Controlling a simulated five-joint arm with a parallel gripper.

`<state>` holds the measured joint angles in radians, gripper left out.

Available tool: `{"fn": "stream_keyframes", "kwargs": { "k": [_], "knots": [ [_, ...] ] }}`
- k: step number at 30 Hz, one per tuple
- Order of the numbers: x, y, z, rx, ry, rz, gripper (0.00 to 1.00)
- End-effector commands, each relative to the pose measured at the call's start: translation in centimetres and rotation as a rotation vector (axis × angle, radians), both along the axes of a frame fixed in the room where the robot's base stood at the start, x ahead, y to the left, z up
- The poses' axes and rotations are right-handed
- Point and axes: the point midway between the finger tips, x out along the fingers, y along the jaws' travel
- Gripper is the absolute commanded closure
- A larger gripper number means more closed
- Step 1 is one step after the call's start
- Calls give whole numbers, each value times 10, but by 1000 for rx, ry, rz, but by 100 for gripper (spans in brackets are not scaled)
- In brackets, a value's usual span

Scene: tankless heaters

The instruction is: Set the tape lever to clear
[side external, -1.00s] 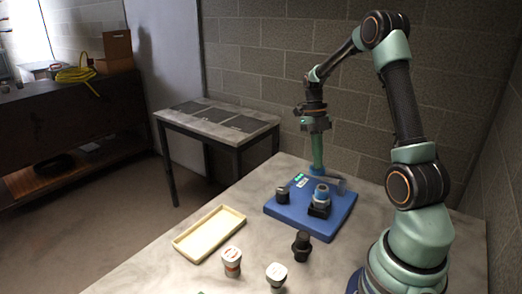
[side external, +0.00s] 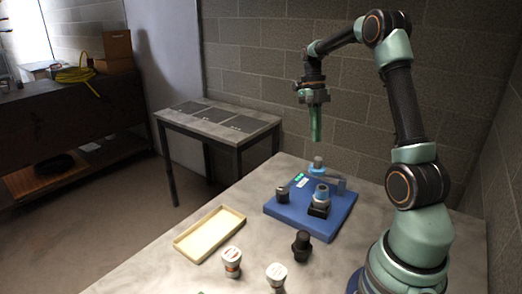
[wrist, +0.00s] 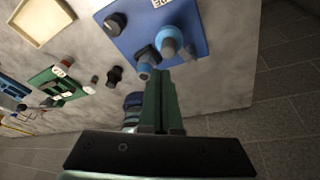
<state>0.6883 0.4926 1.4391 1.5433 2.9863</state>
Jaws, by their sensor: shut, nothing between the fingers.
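A blue base (side external: 335,218) lies on the table and carries several fittings. At its back edge stands a blue-grey lever piece (side external: 322,175) with a pale blue round top and an arm reaching right. It is probably the tape lever, though no readable name shows. A black knob (side external: 282,196) is on the left, and a blue-topped knob on a black block (side external: 320,205) on the right. My gripper (side external: 316,138) is shut and empty, pointing down above the back of the base, apart from it. Its closed fingers also show in the wrist view (wrist: 160,78).
A cream tray (side external: 210,234) is left of the base. A black fitting (side external: 301,246) and two white-capped fittings (side external: 232,262) (side external: 276,277) stand in front. A grey side table (side external: 217,118) is farther back. The wall is close behind the base.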

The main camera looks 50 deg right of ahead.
Motion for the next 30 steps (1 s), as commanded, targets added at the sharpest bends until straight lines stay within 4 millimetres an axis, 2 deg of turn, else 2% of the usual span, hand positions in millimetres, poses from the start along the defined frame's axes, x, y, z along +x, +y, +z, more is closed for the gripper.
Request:
{"fn": "stream_keyframes", "kwargs": {
  "k": [3,9,25,28,30],
  "knots": [
    [5,-4,20,3,4,1,100],
    [10,-7,39,8,10,2,100],
    [11,-6,46,12,9,14,100],
    [13,1,49,16,-19,93,100],
    [16,11,54,22,-60,211,100]
  ]
}}
